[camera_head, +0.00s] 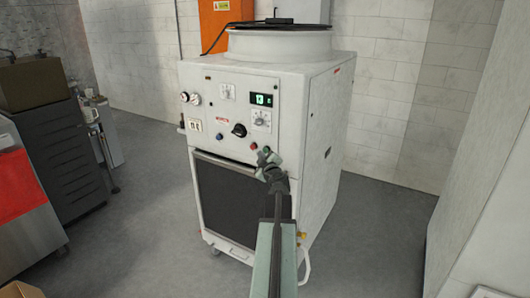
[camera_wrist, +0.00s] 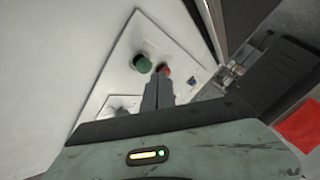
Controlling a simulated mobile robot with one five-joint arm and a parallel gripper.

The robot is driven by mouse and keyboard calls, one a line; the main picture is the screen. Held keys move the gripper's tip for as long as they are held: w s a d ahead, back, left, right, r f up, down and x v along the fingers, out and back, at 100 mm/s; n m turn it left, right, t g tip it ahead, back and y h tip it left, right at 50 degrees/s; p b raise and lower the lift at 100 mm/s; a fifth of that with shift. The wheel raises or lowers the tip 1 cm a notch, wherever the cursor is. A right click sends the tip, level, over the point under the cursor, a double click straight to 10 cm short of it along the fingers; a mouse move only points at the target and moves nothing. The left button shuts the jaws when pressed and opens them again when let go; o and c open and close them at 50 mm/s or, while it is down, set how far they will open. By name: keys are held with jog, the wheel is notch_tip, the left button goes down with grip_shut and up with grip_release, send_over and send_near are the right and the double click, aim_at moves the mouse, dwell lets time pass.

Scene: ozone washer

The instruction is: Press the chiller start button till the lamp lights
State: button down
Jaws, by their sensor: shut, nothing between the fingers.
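The chiller is a white cabinet (camera_head: 310,130) with a control panel on its front. In the wrist view a round green button (camera_wrist: 142,63) and a red round button or lamp (camera_wrist: 163,70) stand side by side on the panel. The red one also shows in the head view (camera_head: 254,146); the green one seems hidden there behind my gripper (camera_head: 266,156). In the wrist view my gripper (camera_wrist: 161,82) is shut and empty, its tips just below the red one and right of the green one. I cannot tell whether they touch the panel. No lit lamp is clear.
The panel also has a black rotary knob (camera_head: 239,130), a blue button (camera_head: 219,138), gauges (camera_head: 190,98) and a glowing green display (camera_head: 261,99). A dark grille (camera_head: 235,205) lies below. Dark cabinets (camera_head: 65,150) stand at left; the floor between is clear.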

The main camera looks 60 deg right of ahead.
jog(key=shift+d, duration=0.1)
jog(key=shift+d, duration=0.35)
jog(key=shift+d, duration=0.45)
dwell(0.7)
jog(key=shift+a, duration=0.9)
jog(key=a, duration=0.5)
dwell(0.8)
